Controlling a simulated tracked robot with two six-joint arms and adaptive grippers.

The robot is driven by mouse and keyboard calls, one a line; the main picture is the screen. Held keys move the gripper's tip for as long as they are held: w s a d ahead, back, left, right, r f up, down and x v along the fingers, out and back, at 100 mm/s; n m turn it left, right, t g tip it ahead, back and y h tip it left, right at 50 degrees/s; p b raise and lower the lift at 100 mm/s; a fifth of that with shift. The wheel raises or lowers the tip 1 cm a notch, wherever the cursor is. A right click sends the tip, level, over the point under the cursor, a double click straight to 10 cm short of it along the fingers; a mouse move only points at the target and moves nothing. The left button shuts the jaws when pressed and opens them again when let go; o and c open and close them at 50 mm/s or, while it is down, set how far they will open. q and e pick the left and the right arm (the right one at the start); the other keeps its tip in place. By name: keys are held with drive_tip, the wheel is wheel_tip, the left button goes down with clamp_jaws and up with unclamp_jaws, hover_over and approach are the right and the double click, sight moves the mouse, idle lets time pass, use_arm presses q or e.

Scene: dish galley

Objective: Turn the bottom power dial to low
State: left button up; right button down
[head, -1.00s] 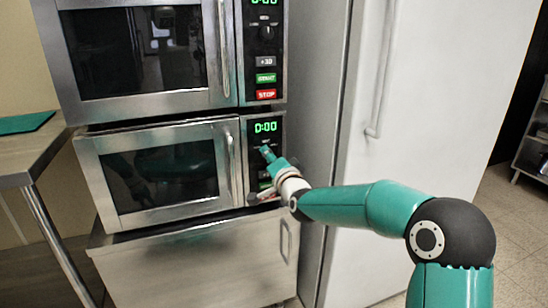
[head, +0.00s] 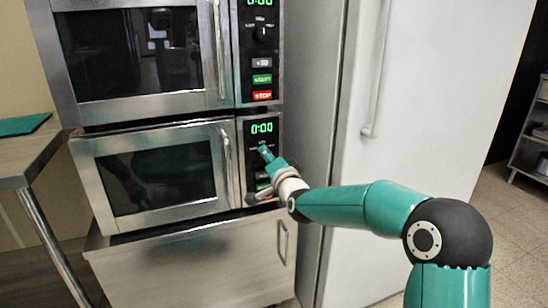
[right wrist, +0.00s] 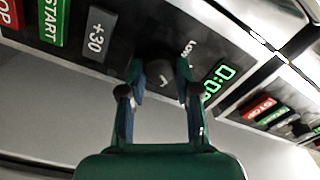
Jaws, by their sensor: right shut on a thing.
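The bottom microwave (head: 91,176) stands under a second one, its door shut and its green display (head: 262,128) reading 0:00. My right gripper (head: 264,150) is at its control panel and hides the bottom power dial in the head view. In the right wrist view the dark dial (right wrist: 160,72) sits between the two fingers of my right gripper (right wrist: 162,82), which are shut on it. A white mark shows on the dial's face. The word Low (right wrist: 188,48) is printed beside the dial, toward the display. My left gripper is not in view.
The top microwave (head: 150,105) has its own dial (head: 262,34) and buttons. Below the dial I hold are the +30 (right wrist: 97,35), START (right wrist: 52,20) and STOP (right wrist: 8,13) buttons. A white fridge door (head: 430,110) is to the right, a steel table (head: 35,160) to the left.

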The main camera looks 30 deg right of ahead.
drive_tip(key=shift+w+a+f, duration=0.1)
drive_tip(key=shift+a+f, duration=0.4)
drive_tip(key=shift+f, duration=0.05)
drive_tip(key=c, duration=1)
unclamp_jaws()
drive_tip(key=shift+o, duration=0.8)
drive_tip(key=shift+r, duration=0.1)
drive_tip(key=shift+d+r, duration=0.15)
drive_tip(key=shift+d, duration=0.05)
drive_tip(key=v, duration=1.2)
